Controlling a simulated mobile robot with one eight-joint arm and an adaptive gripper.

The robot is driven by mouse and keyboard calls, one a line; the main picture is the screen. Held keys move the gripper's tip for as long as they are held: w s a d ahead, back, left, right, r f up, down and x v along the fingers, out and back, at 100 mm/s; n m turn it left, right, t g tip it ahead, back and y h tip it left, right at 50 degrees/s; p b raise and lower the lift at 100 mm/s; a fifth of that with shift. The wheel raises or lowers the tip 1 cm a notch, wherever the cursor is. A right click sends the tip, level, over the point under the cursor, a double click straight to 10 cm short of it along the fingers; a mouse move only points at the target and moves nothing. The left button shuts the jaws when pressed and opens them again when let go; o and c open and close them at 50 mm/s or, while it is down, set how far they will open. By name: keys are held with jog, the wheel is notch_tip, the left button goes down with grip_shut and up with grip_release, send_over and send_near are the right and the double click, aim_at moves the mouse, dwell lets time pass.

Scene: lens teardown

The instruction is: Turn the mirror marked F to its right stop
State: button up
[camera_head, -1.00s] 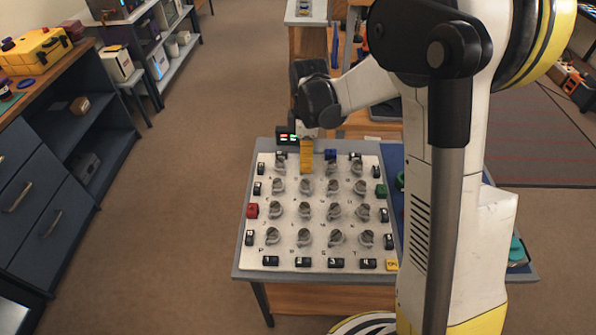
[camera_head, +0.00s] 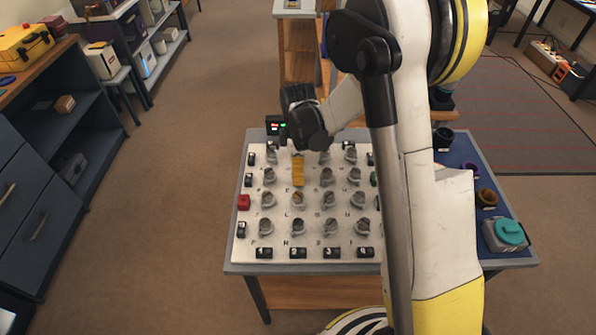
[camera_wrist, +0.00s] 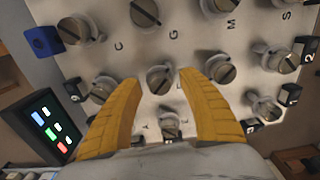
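The pale board (camera_head: 245,258) carries rows of small grey knob-like mirrors with letters printed beside them. My gripper (camera_head: 298,184) has yellow fingers and hangs over the second column from the left, in the back half of the board. In the wrist view my gripper (camera_wrist: 161,80) is open, its fingers spread to either side of one round slotted mirror (camera_wrist: 160,79). I cannot tell whether the fingers touch it. Its letter is not clearly legible, so I cannot confirm that it is F. Letters C, G, M and S show farther up in the wrist view.
Neighbouring mirrors (camera_wrist: 104,89) (camera_wrist: 219,68) stand close outside both fingers. Black numbered blocks (camera_head: 297,253) line the board, with a red block (camera_head: 243,202) at left. A lit display (camera_wrist: 45,125) stands at the back. A blue mat (camera_head: 462,215) at right holds rings and a teal-topped part (camera_head: 509,232).

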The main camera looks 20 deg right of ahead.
grip_shut()
jog(key=shift+m, duration=0.4)
jog(key=m, duration=0.3)
jog(key=shift+m+b, duration=0.3)
jog(key=m, duration=0.4)
jog(key=shift+m, duration=0.3)
jog(key=m, duration=0.4)
jog(key=shift+b, duration=0.35)
jog(key=m, duration=0.4)
jog(key=shift+m, duration=0.6)
